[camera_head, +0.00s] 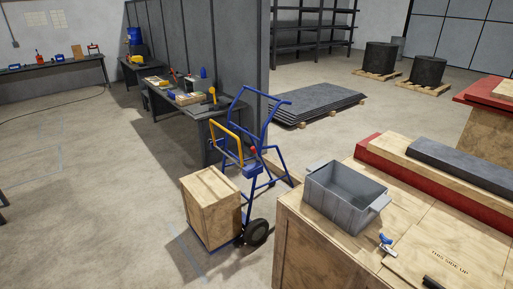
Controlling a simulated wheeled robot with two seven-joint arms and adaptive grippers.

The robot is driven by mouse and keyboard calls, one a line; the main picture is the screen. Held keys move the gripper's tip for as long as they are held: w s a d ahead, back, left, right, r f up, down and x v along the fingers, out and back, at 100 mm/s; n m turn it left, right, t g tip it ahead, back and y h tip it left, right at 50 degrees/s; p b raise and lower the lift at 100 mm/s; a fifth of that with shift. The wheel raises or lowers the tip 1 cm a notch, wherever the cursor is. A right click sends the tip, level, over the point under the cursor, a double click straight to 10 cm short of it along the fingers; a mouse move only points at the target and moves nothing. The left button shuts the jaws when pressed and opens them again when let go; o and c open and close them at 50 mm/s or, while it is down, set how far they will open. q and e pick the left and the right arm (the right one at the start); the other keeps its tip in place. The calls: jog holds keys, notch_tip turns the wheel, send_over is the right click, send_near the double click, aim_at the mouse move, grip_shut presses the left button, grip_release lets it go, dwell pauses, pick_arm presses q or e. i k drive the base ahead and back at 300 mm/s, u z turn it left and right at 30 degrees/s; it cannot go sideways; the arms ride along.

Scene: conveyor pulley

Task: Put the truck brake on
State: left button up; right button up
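The truck (262,150) is a blue hand truck standing on the floor in the middle of the view. It has a yellow bar (226,133) and a small red part (253,149) near the blue frame's middle. A wooden crate (211,206) sits on its low front plate. One black wheel (257,232) shows at the right of the crate. I cannot make out which part is the brake or how it is set. Neither of my grippers shows in this view.
A large wooden crate (289,258) at front right bears a grey bin (345,192) and a small blue-and-white tool (386,243). A workbench (206,110) with tools stands behind the truck, near a dark partition (222,47). Stacked sheets (314,105) lie beyond. The floor left of the truck is clear.

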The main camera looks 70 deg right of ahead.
aim_at(252, 149)
jog(key=z, duration=0.65)
jog(key=i, duration=0.9)
jog(key=z, duration=1.05)
